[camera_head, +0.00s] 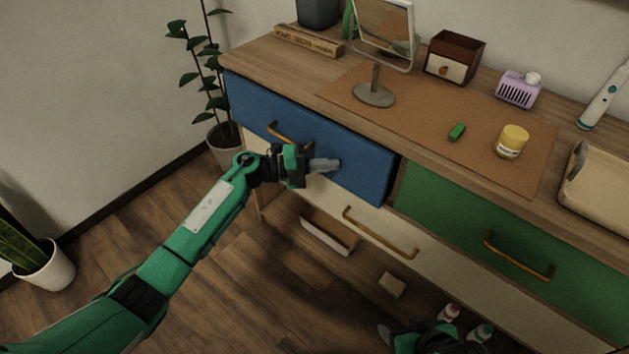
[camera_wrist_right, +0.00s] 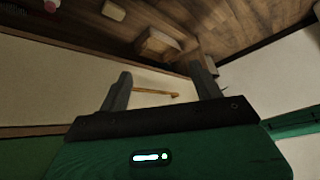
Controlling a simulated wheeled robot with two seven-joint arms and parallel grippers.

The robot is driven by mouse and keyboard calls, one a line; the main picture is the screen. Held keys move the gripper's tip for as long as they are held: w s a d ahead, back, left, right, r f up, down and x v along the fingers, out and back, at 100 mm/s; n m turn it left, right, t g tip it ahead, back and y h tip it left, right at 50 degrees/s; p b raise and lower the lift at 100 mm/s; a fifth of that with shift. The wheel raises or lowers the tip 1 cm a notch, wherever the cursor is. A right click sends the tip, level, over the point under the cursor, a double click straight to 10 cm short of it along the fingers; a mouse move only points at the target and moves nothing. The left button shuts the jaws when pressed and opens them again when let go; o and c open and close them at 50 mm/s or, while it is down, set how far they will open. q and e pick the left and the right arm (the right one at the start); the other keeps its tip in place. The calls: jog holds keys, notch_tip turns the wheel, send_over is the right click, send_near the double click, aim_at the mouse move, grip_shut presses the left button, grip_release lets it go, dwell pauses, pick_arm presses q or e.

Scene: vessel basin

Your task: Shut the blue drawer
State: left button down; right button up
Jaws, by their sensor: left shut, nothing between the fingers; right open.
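The blue drawer (camera_head: 357,176) is at the upper left of the dresser in the head view. Its front stands slightly proud of the green drawer (camera_head: 455,213) beside it, with a dark gap at its right edge. Its brass handle (camera_head: 288,134) is partly hidden behind my left wrist. My left gripper (camera_head: 333,164) is shut and empty, with its fingertips at the blue front, right of the handle; contact is hard to tell. My right gripper (camera_wrist_right: 160,92) is open and empty in the right wrist view, facing a cream front with a brass handle (camera_wrist_right: 155,92).
On the dresser top stand a mirror (camera_head: 375,95), a small brown box (camera_head: 455,56), a purple holder (camera_head: 518,90), a yellow jar (camera_head: 511,142) and a green block (camera_head: 457,132). A white tray (camera_head: 328,232) and small items lie low near the floor. A potted plant (camera_head: 222,140) stands left.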

aim_at(333, 156)
pick_arm(q)
jog(key=shift+w+d+b, duration=0.5)
jog(key=shift+w+d, duration=0.45)
jog(key=shift+w, duration=0.2)
jog(key=shift+w+r, duration=0.1)
jog(key=shift+r, duration=0.15)
pick_arm(e)
jog(key=a, duration=0.1)
jog(key=w+a+t+y, duration=0.1)
jog(key=a+t, duration=0.1)
jog(key=shift+w+a+f, duration=0.15)
jog(key=shift+w+a, duration=0.15)
pick_arm(q)
jog(key=shift+r, duration=0.1)
jog(key=shift+a, duration=0.1)
